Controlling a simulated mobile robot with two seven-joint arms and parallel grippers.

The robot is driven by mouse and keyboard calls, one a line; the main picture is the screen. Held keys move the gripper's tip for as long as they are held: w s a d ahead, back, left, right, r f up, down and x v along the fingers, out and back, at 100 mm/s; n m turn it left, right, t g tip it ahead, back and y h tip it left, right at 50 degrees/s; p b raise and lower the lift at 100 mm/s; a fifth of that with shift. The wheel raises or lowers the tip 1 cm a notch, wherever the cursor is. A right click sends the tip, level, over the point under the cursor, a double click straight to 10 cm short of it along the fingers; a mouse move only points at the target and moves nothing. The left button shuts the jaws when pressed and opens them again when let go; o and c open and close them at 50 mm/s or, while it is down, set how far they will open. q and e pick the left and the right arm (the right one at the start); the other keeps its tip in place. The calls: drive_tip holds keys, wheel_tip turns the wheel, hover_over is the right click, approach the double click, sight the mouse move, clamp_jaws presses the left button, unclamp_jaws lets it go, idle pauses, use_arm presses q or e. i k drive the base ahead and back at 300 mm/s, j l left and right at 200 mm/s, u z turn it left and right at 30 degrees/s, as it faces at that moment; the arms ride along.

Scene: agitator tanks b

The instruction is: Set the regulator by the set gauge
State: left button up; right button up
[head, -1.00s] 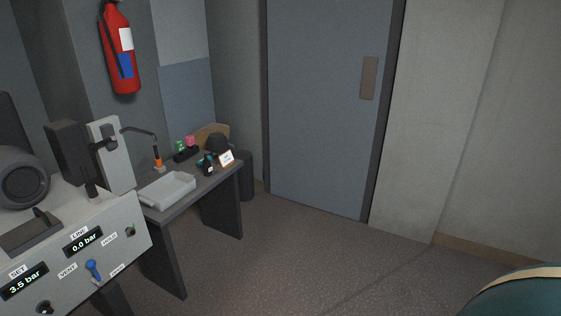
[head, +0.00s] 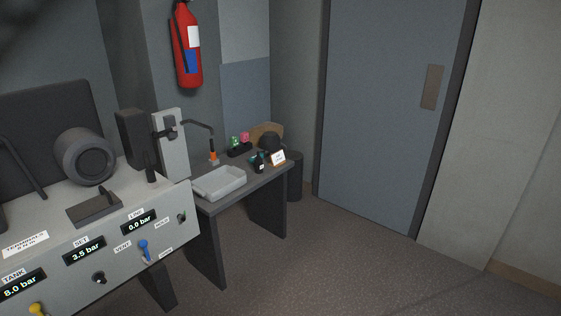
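The grey control console (head: 120,262) stands at the lower left in the head view. Its SET gauge (head: 85,250) reads 3.5 bar, the LINE gauge (head: 138,222) reads 0.0 bar and the TANK gauge (head: 22,285) reads 8.0 bar. A dark round knob (head: 99,278) sits just below the SET gauge; I cannot tell whether it is the regulator. A blue lever (head: 145,251) sits right of it, by the VENT label. A yellow handle (head: 37,309) shows at the bottom edge. Neither gripper is in view.
A dark side table (head: 245,187) with a white tray (head: 219,182) and small items stands right of the console. A fire extinguisher (head: 187,45) hangs on the wall. Behind is a grey door (head: 385,110). The floor (head: 340,265) at the right is clear.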

sight(99, 278)
drive_tip(key=u, duration=0.35)
drive_tip(key=i+l+u, duration=0.1)
drive_tip(key=u, duration=0.4)
drive_tip(key=i+l+u, duration=0.15)
drive_tip(key=u, duration=0.3)
drive_tip(key=i+l+u, duration=0.1)
drive_tip(key=u, duration=0.4)
drive_tip(key=i+l+u, duration=0.1)
drive_tip(key=l+u, duration=0.15)
drive_tip(key=l, duration=0.3)
drive_tip(key=l+u, duration=0.25)
drive_tip(key=l, duration=0.3)
drive_tip(key=i+l, duration=1.05)
drive_tip(key=l, duration=0.2)
